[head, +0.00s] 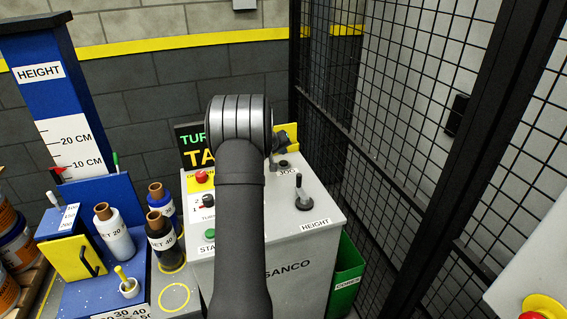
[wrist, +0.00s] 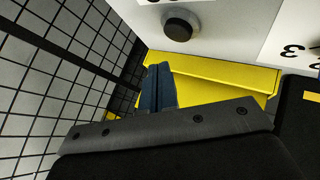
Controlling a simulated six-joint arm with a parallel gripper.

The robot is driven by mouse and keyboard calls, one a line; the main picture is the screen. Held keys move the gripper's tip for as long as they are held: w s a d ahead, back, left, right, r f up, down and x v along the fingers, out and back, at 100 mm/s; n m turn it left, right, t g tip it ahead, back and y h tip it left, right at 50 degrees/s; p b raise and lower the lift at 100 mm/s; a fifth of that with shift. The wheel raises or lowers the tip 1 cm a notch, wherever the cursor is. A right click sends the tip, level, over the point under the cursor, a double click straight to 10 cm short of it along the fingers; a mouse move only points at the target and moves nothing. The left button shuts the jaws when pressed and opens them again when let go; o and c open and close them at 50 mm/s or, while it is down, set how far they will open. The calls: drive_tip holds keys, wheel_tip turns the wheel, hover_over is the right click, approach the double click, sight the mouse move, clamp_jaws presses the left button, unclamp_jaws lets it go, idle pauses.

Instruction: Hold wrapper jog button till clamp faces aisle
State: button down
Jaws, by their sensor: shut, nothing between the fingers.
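The jog button (head: 283,163) is a small black knob on top of the grey control cabinet (head: 318,248), above a partly covered JOG label. A round black button, apparently the same one, shows in the wrist view (wrist: 180,26) on the pale panel. My gripper (wrist: 158,68) is shut and empty, its blue-grey fingers together. In the wrist view the fingertips appear below the button with a visible gap; they are not seen touching it. In the head view my arm hides much of the gripper and cabinet. The wrapper's clamp is not identifiable in either view.
A black lever (head: 303,196) stands beside the jog button. A mesh fence (head: 400,150) closes the right side, with a green bin (head: 346,275) below. Film rolls (head: 114,232) stand at left.

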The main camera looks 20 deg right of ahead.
sight(284, 163)
drive_tip(key=shift+f, duration=0.95)
idle(1.4)
drive_tip(key=shift+f, duration=0.4)
